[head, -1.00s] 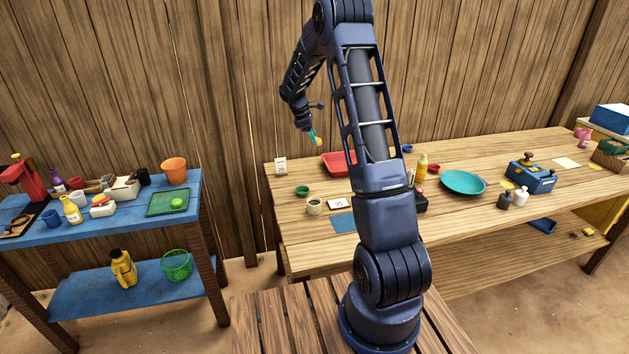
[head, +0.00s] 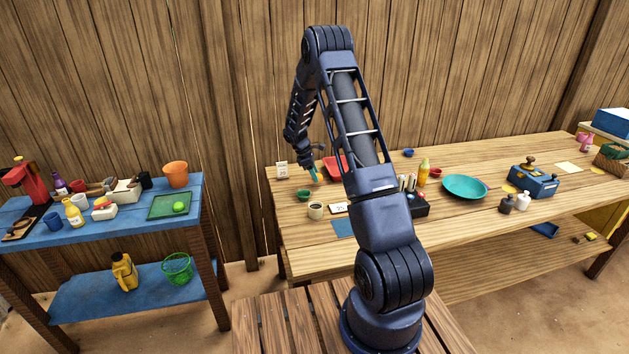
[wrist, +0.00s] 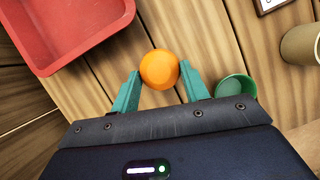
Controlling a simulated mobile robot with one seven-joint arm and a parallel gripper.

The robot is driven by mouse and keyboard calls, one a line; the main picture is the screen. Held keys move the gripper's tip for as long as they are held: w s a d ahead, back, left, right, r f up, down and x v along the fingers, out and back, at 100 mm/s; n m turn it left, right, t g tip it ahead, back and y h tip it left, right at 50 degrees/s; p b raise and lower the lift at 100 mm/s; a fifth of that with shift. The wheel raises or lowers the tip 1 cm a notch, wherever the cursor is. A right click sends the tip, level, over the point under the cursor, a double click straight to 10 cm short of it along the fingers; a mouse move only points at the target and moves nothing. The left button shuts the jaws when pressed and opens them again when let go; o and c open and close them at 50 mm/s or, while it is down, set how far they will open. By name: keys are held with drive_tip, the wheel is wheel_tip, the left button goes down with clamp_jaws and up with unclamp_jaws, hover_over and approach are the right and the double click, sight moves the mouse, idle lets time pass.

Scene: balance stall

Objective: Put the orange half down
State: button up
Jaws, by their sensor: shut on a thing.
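My gripper (head: 314,176) is low over the left part of the long wooden table, between the red tray and the green cup. In the wrist view its teal fingers (wrist: 158,90) are shut on the orange half (wrist: 159,69), which shows its round orange side at the fingertips. Bare planks lie around and beneath it. Whether it touches the wood, I cannot tell. In the head view the orange half is too small to make out clearly.
The red tray (wrist: 70,30) is to the left in the wrist view. The green cup (wrist: 236,88) is close to the right finger, with a tan cup (wrist: 300,45) farther right. A blue mat (head: 344,228) and teal plate (head: 465,187) lie on the table (head: 420,240).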

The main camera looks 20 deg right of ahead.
drive_tip(key=shift+f, duration=1.65)
drive_tip(key=shift+f, duration=0.1)
drive_tip(key=o, duration=1)
